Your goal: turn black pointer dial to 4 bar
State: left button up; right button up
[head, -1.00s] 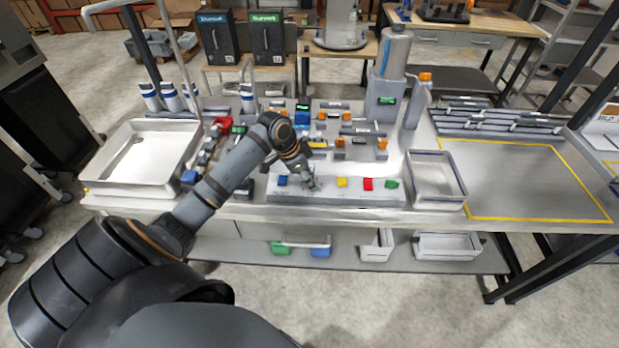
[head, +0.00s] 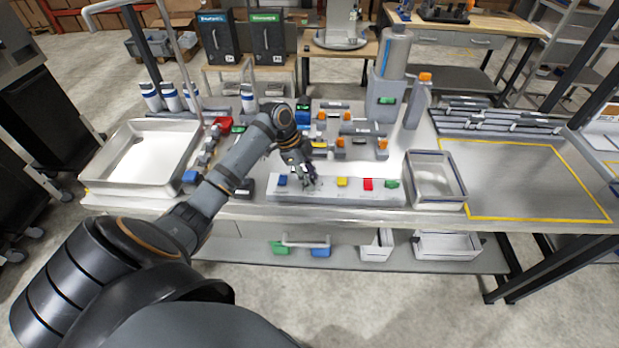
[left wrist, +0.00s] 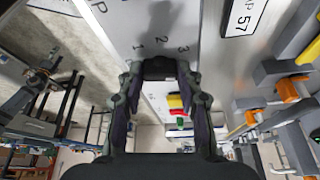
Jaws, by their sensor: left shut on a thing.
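The black pointer dial (left wrist: 159,67) is on a pale panel and sits between my left fingertips in the left wrist view. The printed figures 1, 2 and 3 show in an arc beside it. The figure 4 and the pointer's tip cannot be made out. My left gripper (head: 309,181) is shut on the dial, with a finger on either side. In the head view it reaches down to the low pale panel (head: 365,193) at the table's front, and it hides the dial there. My right gripper is not in view.
A white tray (head: 97,187) stands left, a smaller grey bin (head: 464,187) right. Orange-capped fittings (head: 383,143) stand behind.

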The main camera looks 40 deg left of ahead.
pick_arm(q)
jog(key=shift+w+m+g+h+b, duration=0.1)
jog(key=shift+m+g+h+b, duration=0.25)
jog(key=shift+m, duration=0.85)
jog(key=shift+m+g, duration=0.25)
jog(key=shift+m, duration=0.05)
jog(key=o, duration=1.1)
jog(key=shift+o, duration=0.2)
jog(key=shift+a+r, duration=0.2)
jog(key=shift+r, duration=0.2)
jog(key=v, duration=1.1)
